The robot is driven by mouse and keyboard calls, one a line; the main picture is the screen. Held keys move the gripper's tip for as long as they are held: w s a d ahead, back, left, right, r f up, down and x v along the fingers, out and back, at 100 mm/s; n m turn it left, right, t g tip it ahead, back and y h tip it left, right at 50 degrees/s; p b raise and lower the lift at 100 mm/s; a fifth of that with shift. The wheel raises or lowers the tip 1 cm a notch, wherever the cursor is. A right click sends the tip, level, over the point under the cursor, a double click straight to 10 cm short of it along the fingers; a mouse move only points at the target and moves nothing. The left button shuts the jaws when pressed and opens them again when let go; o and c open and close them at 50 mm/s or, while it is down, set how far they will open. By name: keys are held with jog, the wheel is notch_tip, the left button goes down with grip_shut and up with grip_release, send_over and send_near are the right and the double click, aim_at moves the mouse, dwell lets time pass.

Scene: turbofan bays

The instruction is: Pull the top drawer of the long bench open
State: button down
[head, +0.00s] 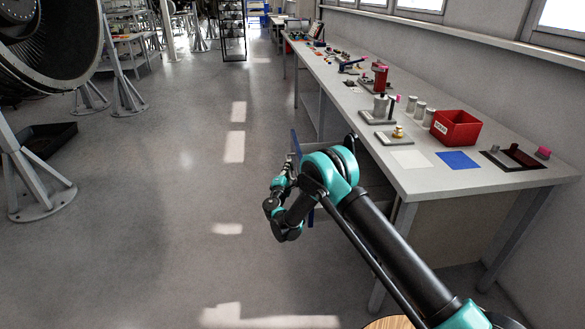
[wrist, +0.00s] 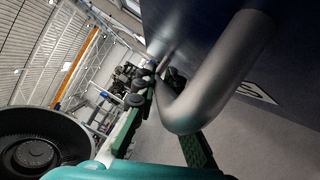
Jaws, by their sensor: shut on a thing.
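The long bench (head: 405,165) runs along the wall on the right. Under its near end a grey drawer stands out from the bench, with a thin blue front (head: 295,143). My arm hides much of the drawer. In the wrist view the dark blue front (wrist: 205,30) fills the upper right, with a thick silver bar handle (wrist: 215,80) bent across it. My gripper (head: 283,183) is at the outer side of the blue front. In the wrist view my gripper (wrist: 165,112) has its green-padded fingers on either side of the handle, shut on it.
On the bench top are a red bin (head: 456,128), a blue mat (head: 457,160), a white mat (head: 411,160) and several small parts. The floor (head: 160,200) left of the drawer is clear. A turbofan on grey stands (head: 35,190) is at the far left, with a black tray (head: 50,140).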

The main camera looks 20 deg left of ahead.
jog(key=shift+s, duration=0.1)
jog(key=c, duration=1.6)
grip_release()
jog(key=v, duration=1.2)
jog(key=shift+f, duration=0.1)
